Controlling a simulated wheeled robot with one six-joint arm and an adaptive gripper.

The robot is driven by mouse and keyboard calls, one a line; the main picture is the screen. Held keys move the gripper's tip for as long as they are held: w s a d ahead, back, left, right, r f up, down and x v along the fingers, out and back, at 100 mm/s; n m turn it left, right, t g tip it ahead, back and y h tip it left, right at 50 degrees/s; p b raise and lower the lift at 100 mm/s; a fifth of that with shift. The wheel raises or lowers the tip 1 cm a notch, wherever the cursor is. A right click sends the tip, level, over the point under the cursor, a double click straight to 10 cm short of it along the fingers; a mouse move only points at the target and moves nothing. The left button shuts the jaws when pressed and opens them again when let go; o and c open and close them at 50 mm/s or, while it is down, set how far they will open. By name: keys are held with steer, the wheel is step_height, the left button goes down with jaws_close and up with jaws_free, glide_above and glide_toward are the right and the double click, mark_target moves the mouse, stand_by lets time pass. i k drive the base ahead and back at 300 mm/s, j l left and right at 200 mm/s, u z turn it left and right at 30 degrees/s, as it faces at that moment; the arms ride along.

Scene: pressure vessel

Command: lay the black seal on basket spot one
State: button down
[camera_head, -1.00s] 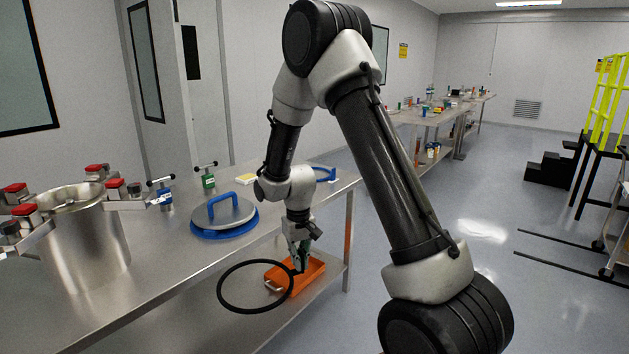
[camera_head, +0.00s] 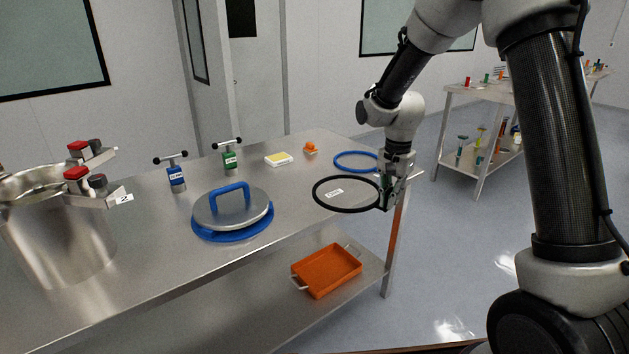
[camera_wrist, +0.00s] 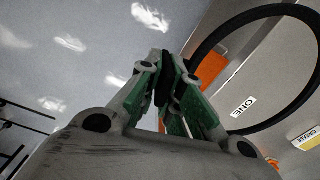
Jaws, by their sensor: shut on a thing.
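The black seal (camera_head: 317,193) is a thin black ring. My gripper (camera_head: 386,196) is shut on its right side and holds it roughly level over the right end of the steel table. In the wrist view the green-padded fingers (camera_wrist: 171,100) pinch the ring, which arcs off to the upper right (camera_wrist: 218,38). The orange basket (camera_head: 328,270) with two handles is on the lower shelf.
A blue ring (camera_head: 357,154) lies behind the seal. A steel lid (camera_head: 231,208) on a blue ring, green clamp (camera_head: 230,160), blue clamp (camera_head: 177,178), yellow-white block (camera_head: 278,159), orange item (camera_head: 311,148) and steel vessel (camera_head: 55,235) stand on the table (camera_head: 160,250).

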mark_target(309, 178)
steer(key=i+j, duration=0.8)
